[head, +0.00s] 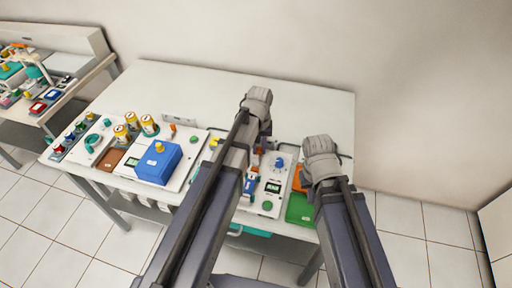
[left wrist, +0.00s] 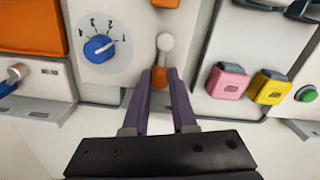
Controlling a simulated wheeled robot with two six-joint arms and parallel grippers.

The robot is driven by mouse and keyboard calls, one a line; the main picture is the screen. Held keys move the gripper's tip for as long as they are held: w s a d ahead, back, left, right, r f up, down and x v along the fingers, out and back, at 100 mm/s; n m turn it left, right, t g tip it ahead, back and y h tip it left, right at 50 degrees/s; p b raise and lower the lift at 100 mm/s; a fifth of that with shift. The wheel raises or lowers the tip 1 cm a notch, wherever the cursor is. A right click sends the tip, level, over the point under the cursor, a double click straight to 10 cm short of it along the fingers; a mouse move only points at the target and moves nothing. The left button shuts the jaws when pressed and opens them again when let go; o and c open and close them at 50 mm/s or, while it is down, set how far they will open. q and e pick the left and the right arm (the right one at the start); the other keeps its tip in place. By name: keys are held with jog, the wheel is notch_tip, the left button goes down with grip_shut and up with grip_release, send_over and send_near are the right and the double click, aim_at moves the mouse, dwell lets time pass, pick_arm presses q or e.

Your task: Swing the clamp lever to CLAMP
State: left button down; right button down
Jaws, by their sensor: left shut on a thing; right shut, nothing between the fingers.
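The clamp lever, with a pale round knob (left wrist: 165,42) and an orange lower part, stands at the middle of the left wrist view. My left gripper (left wrist: 162,76) has its fingertips closed on either side of the orange part, with the knob beyond them. No CLAMP label is readable.
A blue numbered dial (left wrist: 98,48) is left of the lever. Pink (left wrist: 228,80) and yellow (left wrist: 272,87) buttons are to its right. A blue box (head: 158,162) sits on the table's left part. A green tray (head: 299,209) is below my right gripper. The table's back (head: 200,88) is clear.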

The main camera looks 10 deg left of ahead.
aim_at(264, 158)
pick_arm(q)
jog(key=m, duration=0.2)
jog(key=d+m, duration=0.1)
jog(key=m, duration=0.1)
jog(key=d+m, duration=0.1)
jog(key=m, duration=0.1)
jog(key=shift+s, duration=0.35)
dwell(0.4)
jog(key=c, duration=0.7)
grip_release()
pick_arm(e)
jog(key=shift+r, duration=0.1)
pick_arm(q)
notch_tip(264, 158, up, 8)
jog(key=p, duration=0.8)
jog(key=shift+f, duration=0.1)
pick_arm(e)
notch_tip(264, 158, up, 8)
jog(key=shift+f, duration=0.2)
